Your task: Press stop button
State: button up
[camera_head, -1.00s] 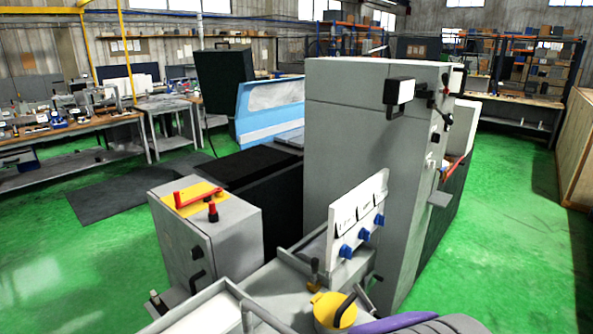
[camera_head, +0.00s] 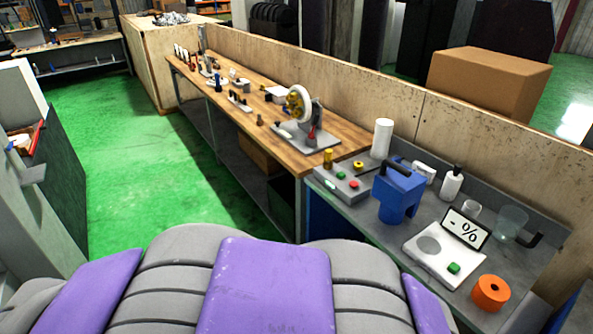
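A grey control box (camera_head: 342,182) lies on the near left part of the grey bench, in the right half of the head view. No label is readable, so I cannot tell whether the red button is the stop button. My gripper is not in view. Only grey and purple parts of my own body fill the bottom of the picture.
The grey bench (camera_head: 350,211) also holds a blue device (camera_head: 399,190), a white scale (camera_head: 446,262), an orange roll (camera_head: 491,293) and bottles. A wooden workbench (camera_head: 262,115) adjoins it. Green floor (camera_head: 140,165) is clear to the left. Part of a grey machine (camera_head: 30,215) stands far left.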

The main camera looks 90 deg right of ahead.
aim_at(353, 183)
jog(key=k+z, duration=0.1)
jog(key=z, duration=3.25)
